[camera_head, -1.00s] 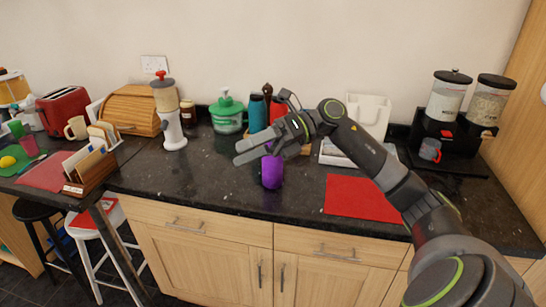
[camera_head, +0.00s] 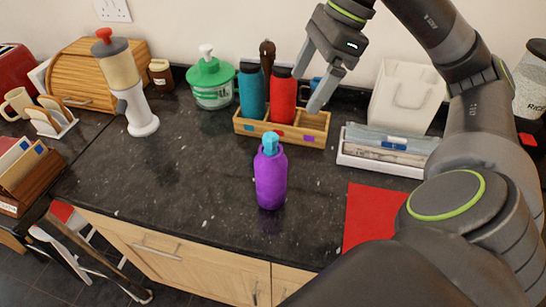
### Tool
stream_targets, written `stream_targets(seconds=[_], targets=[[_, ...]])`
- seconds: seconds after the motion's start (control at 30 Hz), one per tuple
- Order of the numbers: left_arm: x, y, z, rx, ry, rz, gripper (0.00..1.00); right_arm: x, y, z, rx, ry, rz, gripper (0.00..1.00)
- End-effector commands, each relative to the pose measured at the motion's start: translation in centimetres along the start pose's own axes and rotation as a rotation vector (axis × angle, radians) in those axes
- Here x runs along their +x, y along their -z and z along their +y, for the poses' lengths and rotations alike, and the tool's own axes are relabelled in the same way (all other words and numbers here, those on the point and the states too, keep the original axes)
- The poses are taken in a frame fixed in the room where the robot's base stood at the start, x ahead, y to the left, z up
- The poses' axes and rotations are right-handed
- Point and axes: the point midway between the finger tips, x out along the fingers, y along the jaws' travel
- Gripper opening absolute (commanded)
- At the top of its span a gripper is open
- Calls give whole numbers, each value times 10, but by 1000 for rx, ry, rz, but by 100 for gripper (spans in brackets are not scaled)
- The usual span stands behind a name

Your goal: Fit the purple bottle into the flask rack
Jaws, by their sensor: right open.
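The purple bottle (camera_head: 270,182) with a light blue cap stands upright on the dark counter, in front of the wooden flask rack (camera_head: 292,138). The rack holds a teal bottle (camera_head: 251,92) at its left and a red bottle (camera_head: 283,97) in the middle. Its front carries small blue, red and purple marks. The right end, above the purple mark, shows no bottle. My right gripper (camera_head: 308,91) is open and empty, with its fingers pointing down over the rack's right end. It is apart from the purple bottle. My left gripper is not in view.
A white tray (camera_head: 375,164) with pens lies right of the rack, with a white bin (camera_head: 405,98) behind it. A red mat (camera_head: 372,215) lies front right. A green-lidded container (camera_head: 211,84) and a grinder (camera_head: 125,85) stand left. The counter left of the purple bottle is clear.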

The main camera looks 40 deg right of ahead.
Motion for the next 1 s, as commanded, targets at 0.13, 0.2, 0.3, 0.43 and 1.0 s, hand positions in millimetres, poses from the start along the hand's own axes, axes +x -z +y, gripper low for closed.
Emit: stream_targets(seconds=[0.13, 0.2, 0.3, 0.43, 1.0], targets=[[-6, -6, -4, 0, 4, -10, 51, 15, 0, 1, -5, -2, 5, 84], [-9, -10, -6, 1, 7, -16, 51, 27, 0, 1, -4, -4, 3, 84], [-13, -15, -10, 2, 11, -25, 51, 43, 0, 1, -4, -5, 2, 84], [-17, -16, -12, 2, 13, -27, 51, 61, 0, 1, -3, -4, 1, 84], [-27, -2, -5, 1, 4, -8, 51, 119, 0, 1, -2, 0, 1, 84]])
